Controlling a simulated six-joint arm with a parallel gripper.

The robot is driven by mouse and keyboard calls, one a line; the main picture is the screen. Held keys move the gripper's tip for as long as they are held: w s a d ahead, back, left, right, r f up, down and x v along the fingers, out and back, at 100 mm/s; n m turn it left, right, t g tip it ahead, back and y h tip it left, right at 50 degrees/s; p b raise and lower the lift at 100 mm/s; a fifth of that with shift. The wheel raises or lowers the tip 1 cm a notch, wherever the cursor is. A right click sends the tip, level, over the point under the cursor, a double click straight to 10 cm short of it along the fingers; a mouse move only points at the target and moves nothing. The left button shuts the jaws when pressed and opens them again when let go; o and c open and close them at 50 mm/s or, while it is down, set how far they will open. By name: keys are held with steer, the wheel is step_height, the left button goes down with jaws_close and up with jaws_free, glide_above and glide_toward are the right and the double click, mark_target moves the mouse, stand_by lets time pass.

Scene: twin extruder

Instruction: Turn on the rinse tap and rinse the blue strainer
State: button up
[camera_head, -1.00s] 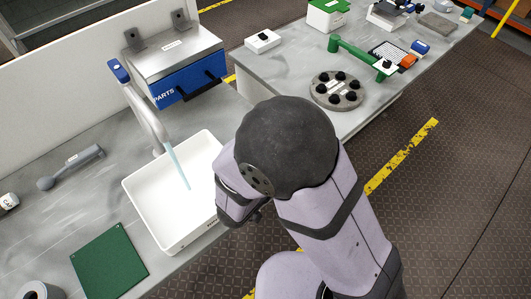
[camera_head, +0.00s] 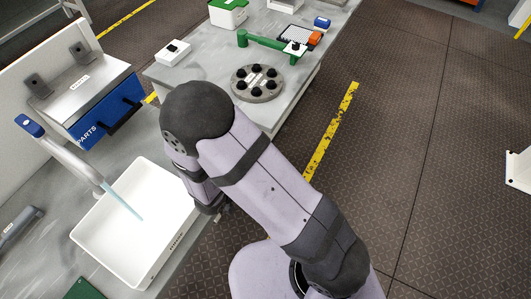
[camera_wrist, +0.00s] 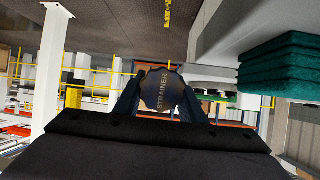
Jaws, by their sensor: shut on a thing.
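My gripper (camera_wrist: 160,106) is shut on the strainer (camera_wrist: 162,88) in the wrist view. The strainer shows as a dark blue, faceted end with the word STRAINER, between the two fingers. In the head view my arm hides the gripper and the strainer. The rinse tap (camera_head: 75,160) has a blue top and a grey curved spout. A pale blue water stream (camera_head: 122,203) runs from it down into the white basin (camera_head: 95,255). My wrist is over or beside the basin's right edge; I cannot tell whether the strainer is in the stream.
A blue PARTS box (camera_head: 108,112) with a grey lid stands behind the tap. A grey tool (camera_head: 18,228) lies left of the basin. A round grey plate with black knobs (camera_head: 259,83) is on the far table. Green stacked pads (camera_wrist: 282,62) show in the wrist view.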

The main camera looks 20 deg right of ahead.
steer(key=a+r+y+p, duration=0.1)
steer(key=a+r, duration=0.2)
steer(key=a, duration=0.1)
steer(key=a+r+n+y+p, duration=0.1)
steer(key=a+r+y, duration=0.1)
steer(key=a, duration=0.3)
steer(key=a+r+n+y+p, duration=0.1)
steer(key=a+r+y+p, duration=0.1)
steer(key=a+r, duration=0.2)
steer(key=shift+s+a+g, duration=0.1)
steer(key=shift+a+g, duration=0.3)
steer(key=shift+a, duration=0.25)
steer(key=s+a+r+g+y+p, duration=0.2)
steer(key=s+a+r, duration=0.25)
steer(key=a, duration=0.45)
steer(key=s+a+f+m+y, duration=0.4)
steer(key=s+a+m, duration=0.8)
steer(key=m, duration=0.6)
steer(key=shift+a+f+m+g+p, duration=0.3)
steer(key=shift+a+f+g+p, duration=0.15)
steer(key=shift+a, duration=0.65)
steer(key=shift+w, duration=0.1)
steer(key=shift+r, duration=0.1)
steer(key=w+p, duration=0.4)
steer(key=w, duration=0.5)
